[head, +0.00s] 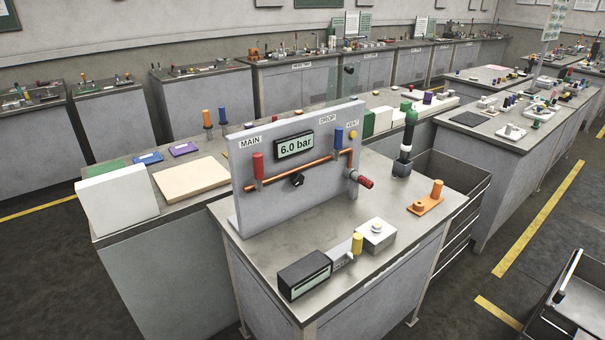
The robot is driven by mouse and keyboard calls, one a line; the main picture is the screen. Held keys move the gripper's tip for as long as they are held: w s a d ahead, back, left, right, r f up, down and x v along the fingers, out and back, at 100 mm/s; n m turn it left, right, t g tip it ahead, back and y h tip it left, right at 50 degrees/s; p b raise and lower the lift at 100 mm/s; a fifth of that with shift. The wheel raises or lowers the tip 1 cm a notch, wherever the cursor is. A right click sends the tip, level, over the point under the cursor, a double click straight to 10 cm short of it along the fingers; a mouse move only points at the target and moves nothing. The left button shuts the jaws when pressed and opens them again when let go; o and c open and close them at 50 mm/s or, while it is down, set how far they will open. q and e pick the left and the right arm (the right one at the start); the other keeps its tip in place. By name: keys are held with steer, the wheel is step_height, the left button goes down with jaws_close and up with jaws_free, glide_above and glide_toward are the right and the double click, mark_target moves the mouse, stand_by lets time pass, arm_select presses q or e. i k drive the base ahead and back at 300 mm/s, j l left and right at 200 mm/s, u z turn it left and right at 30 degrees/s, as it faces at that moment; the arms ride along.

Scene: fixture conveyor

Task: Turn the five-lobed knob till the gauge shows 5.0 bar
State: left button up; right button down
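A small black knob (297,180) sits low on the front of a grey upright panel (243,200), below the gauge; it is too small for me to count its lobes. The gauge (294,145) is a dark-framed display reading 6.0 bar. An orange pipe (318,166) runs across the panel. A red handle (258,165) stands upright under the MAIN label, and a blue handle (339,141) is under DROP. A yellow knob (353,135) is near VENT. Neither of my grippers shows in the head view.
The panel stands on a grey bench (335,225). In front are a black display box (304,274), a yellow cylinder (357,243) and a white box (376,235). A red-ended fitting (365,181) sticks out at the panel's right. An orange bracket (427,205) lies further right.

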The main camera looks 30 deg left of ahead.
mark_target(297, 180)
steer(key=i+l+u, duration=0.15)
steer(key=u, duration=0.7)
